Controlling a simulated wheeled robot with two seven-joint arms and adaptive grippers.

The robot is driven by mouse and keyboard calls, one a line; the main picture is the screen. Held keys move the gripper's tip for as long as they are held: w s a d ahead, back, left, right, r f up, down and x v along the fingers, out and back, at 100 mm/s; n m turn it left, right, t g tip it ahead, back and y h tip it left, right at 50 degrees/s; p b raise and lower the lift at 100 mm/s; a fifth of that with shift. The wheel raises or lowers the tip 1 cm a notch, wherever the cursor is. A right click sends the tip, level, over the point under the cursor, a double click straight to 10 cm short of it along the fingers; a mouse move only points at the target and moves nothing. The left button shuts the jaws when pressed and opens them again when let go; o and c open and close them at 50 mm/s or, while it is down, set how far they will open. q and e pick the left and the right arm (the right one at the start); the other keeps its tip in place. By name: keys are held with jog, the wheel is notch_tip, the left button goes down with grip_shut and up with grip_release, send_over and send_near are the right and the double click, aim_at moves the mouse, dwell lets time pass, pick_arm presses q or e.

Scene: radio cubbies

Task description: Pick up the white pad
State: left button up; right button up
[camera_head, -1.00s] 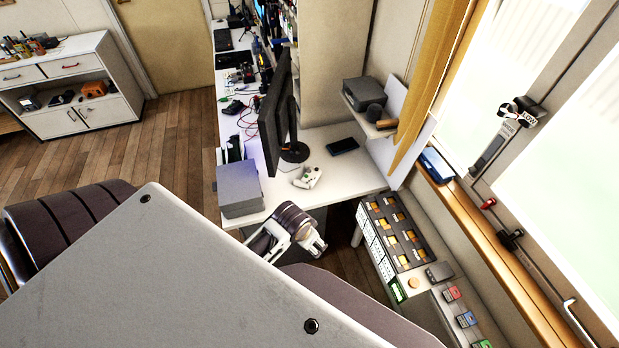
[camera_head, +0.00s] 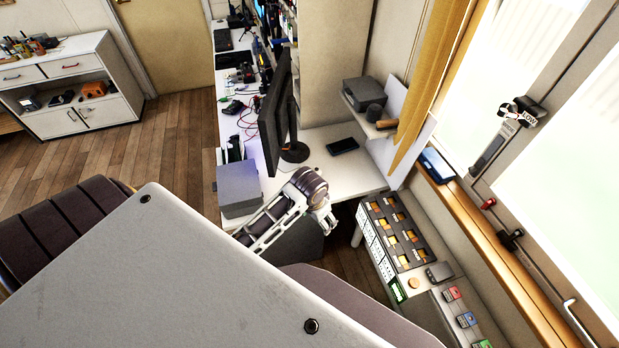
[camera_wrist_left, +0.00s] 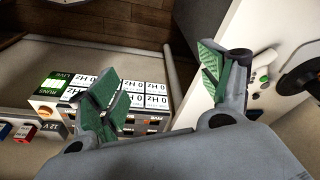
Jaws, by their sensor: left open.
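The white pad, a game controller, is hidden behind my left arm in the head view. In the left wrist view, the white pad (camera_wrist_left: 261,84), with small green and dark parts, lies on the white desk (camera_wrist_left: 282,38) at the right, just outside one finger. My left gripper (camera_head: 327,217) is at the desk's front edge in the head view. In the wrist view its green-padded fingers (camera_wrist_left: 160,88) are spread, empty and apart from the pad. My right gripper is in neither view.
A black monitor (camera_head: 274,112) and a grey box (camera_head: 238,188) stand on the desk to the left of my gripper. A dark phone (camera_head: 343,145) lies behind it. A panel of labelled modules (camera_head: 396,232) is below right. A shelf (camera_head: 370,121) hangs at the right.

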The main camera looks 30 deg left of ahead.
pick_arm(q)
jog(key=w+a+r+n+g, duration=0.1)
jog(key=w+a, duration=0.6)
jog(key=w, duration=0.3)
jog(key=w+a+r+n+g, duration=0.1)
jog(key=w+a+r+n, duration=0.1)
jog(key=w+a, duration=0.6)
jog(key=shift+w+a, duration=0.15)
jog(key=shift+w, duration=1.05)
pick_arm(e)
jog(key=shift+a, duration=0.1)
pick_arm(q)
jog(key=shift+r, duration=0.1)
